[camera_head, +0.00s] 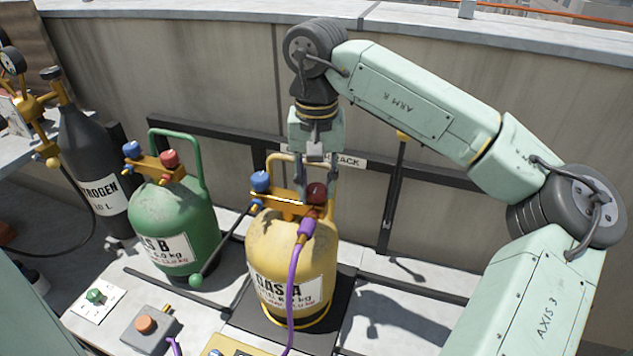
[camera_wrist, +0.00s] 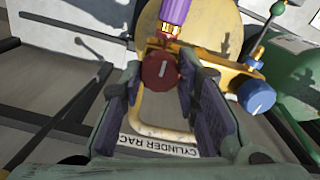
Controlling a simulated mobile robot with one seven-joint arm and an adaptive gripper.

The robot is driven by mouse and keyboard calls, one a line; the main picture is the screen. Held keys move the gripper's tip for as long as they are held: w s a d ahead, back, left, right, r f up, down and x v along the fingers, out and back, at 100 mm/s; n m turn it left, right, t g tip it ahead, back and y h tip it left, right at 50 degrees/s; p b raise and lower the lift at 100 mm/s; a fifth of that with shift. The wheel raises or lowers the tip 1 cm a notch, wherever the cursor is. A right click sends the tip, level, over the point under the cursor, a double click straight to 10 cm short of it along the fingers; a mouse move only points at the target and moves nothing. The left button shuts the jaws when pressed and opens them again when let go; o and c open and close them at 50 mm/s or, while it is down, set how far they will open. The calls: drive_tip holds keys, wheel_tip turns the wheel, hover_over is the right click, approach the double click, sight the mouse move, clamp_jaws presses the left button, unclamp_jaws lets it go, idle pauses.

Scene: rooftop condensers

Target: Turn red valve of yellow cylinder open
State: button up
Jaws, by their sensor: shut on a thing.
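The yellow cylinder (camera_head: 290,258), labelled GAS A, stands upright on a dark plate with a brass valve bar on top. Its red valve (camera_head: 317,193) is at the right end of the bar and its blue valve (camera_head: 261,181) at the left end. My gripper (camera_head: 316,183) reaches down from above and is shut on the red valve. In the wrist view the red valve (camera_wrist: 159,69), with a pale line on its face, sits between the two dark finger pads (camera_wrist: 160,85). A purple hose (camera_head: 305,232) joins the bar just below the red valve.
A green cylinder (camera_head: 172,225) with red and blue valves stands to the left, and a dark nitrogen cylinder (camera_head: 88,165) farther left. A rack rail (camera_head: 237,140) runs behind. A box with an orange button (camera_head: 147,325) is in front. Bench space right of the yellow cylinder is clear.

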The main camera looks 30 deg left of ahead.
sight(316, 188)
idle(0.4)
drive_tip(key=o, duration=1.2)
drive_tip(key=shift+c, duration=0.2)
drive_tip(key=shift+r, duration=0.1)
wheel_tip(316, 188, up, 12)
